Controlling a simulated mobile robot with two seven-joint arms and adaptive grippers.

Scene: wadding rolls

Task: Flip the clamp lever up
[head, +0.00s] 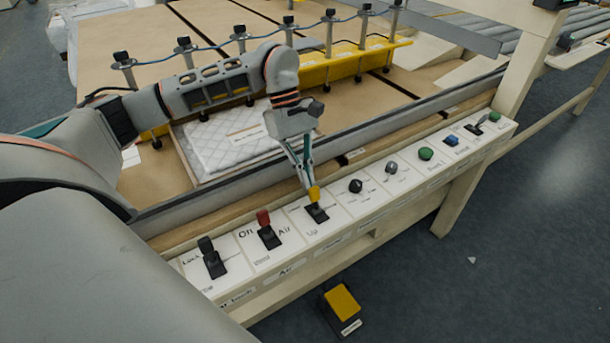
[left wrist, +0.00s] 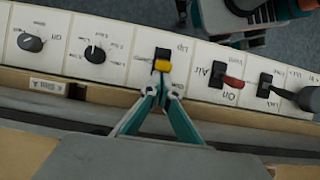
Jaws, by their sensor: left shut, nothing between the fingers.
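The clamp lever has a yellow tip (head: 314,193) and a black base (head: 317,213) on the white control panel, on the plate marked "Up". In the left wrist view its yellow tip (left wrist: 162,65) leans toward my gripper, away from the "Up" label. My left gripper (head: 308,184) is shut with nothing between its fingers. Its fingertips (left wrist: 161,90) are right at the yellow tip, on the machine side of the lever; I cannot tell whether they touch it. My right gripper is not in view.
The red air lever (head: 264,220) and black lock lever (head: 207,247) stand left of the clamp lever. A black knob (head: 355,186), grey knob (head: 391,168) and green button (head: 425,154) lie to its right. A metal rail runs behind the panel. A yellow pedal (head: 342,303) is on the floor.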

